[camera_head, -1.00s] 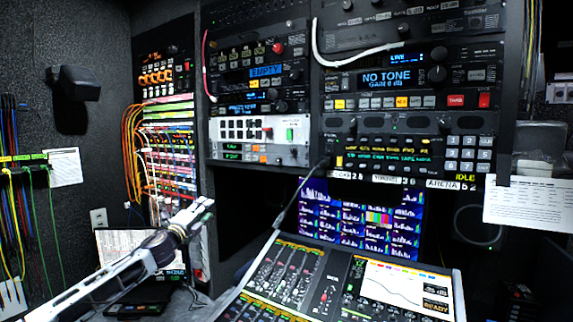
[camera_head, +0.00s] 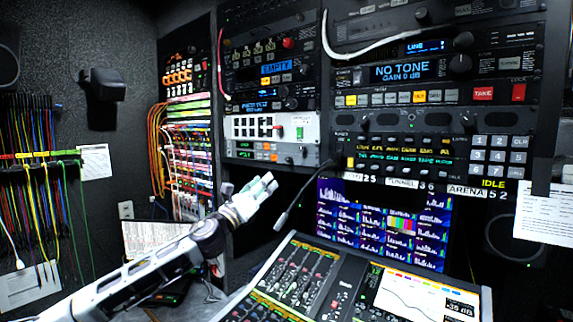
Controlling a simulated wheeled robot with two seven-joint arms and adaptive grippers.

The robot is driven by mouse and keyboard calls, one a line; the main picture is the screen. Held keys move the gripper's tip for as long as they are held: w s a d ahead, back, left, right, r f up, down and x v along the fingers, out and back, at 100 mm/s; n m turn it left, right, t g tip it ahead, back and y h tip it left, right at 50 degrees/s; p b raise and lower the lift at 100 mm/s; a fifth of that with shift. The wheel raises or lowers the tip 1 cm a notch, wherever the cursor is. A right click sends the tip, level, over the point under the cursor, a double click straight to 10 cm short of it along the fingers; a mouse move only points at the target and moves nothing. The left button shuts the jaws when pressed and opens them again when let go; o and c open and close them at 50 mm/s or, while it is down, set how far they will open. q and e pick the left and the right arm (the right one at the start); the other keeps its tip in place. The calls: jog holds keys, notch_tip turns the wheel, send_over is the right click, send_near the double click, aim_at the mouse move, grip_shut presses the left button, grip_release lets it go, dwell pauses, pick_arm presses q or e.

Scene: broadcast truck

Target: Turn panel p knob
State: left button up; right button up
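Several knobs show on the rack panels, and I cannot read which panel is marked p. A large black knob (camera_head: 460,64) sits right of the blue "NO TONE GAIN 0 dB" display (camera_head: 402,73). Another knob (camera_head: 291,103) is on the left rack, below the "EMPTY" display (camera_head: 281,68). My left gripper (camera_head: 268,187) is in front of the dark gap under the left rack, apart from these knobs and with nothing visible in it. Its fingertips look close together, but I cannot tell whether they are shut. My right gripper is out of view.
A mixing console (camera_head: 330,285) with a screen fills the lower right. Cables (camera_head: 157,150) hang at the left, and a white cable (camera_head: 350,54) crosses the upper rack.

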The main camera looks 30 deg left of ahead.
pick_arm(q)
jog(key=m, duration=0.2)
jog(key=shift+s+a+m, duration=0.1)
jog(key=shift+a+m, duration=0.2)
jog(key=shift+m, duration=0.1)
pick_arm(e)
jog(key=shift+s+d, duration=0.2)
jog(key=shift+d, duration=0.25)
pick_arm(q)
jog(key=shift+w+r, duration=0.15)
jog(key=shift+w, duration=0.1)
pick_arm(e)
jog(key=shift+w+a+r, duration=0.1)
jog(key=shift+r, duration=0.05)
pick_arm(q)
jog(key=p, duration=0.4)
send_near(287, 160)
jog(key=shift+w, duration=1.05)
jog(key=shift+r+p+x, duration=0.2)
jog(key=shift+p+x, duration=0.45)
jog(key=shift+x, duration=0.55)
jog(key=shift+r+p+x, duration=0.2)
jog(key=shift+p+x, duration=0.4)
jog(key=shift+x, duration=0.55)
jog(key=shift+w+r+p, duration=0.25)
jog(key=shift+w+p, duration=0.05)
jog(key=shift+w, duration=0.3)
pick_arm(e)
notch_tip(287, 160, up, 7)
